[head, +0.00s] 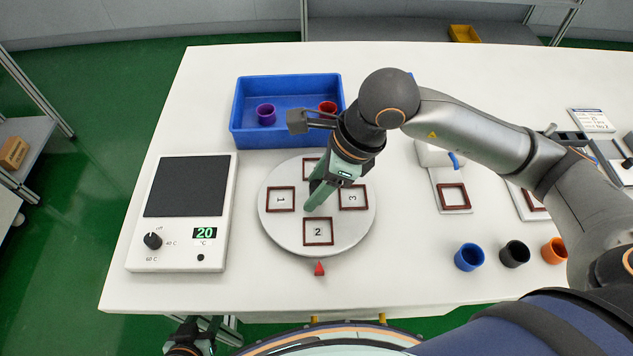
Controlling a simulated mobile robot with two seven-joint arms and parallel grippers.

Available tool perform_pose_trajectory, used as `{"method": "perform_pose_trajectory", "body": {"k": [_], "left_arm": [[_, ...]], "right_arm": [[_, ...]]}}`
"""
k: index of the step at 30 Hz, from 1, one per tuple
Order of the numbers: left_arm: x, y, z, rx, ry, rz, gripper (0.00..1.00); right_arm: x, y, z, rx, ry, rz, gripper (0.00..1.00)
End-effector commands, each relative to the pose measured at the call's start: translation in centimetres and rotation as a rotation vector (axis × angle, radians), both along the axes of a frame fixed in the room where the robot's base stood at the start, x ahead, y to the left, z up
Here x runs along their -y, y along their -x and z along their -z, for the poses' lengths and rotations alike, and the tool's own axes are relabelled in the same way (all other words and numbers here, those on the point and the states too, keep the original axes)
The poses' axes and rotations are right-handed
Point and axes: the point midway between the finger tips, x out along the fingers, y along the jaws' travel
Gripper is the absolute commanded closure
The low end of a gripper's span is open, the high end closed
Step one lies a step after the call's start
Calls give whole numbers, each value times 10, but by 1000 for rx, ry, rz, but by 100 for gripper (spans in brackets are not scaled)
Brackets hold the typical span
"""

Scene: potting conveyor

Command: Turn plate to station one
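The round grey plate (278,229) lies on the white table, with square brown-framed stations on top. Station one (281,199) is at the plate's left, station two (318,232) at the front, and station three (353,197) at the right. A further frame at the back is partly hidden by my arm. A red pointer (319,268) stands just in front of the plate, in line with station two. My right gripper (311,197) reaches down over the plate's middle; its green fingers hide what is between them. My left gripper (201,331) is low at the bottom edge, partly cut off.
A blue tray (238,130) behind the plate holds a purple cup (266,114) and a red cup (327,108). A heater (223,175) showing 20 stands left. Blue (469,257), black (514,254) and orange (554,251) cups stand right.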

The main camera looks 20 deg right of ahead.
Motion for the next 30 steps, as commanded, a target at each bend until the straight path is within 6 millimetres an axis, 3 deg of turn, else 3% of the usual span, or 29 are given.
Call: {"method": "perform_pose_trajectory", "body": {"k": [2,14,30], "left_arm": [[0,0,0,1,0,0,50],[0,-1,-1,3,0,0,50],[0,-1,-1,5,0,0,50]], "right_arm": [[0,0,0,0,0,0,56],[0,0,0,0,1,0,100],[0,0,0,0,1,0,100]]}}
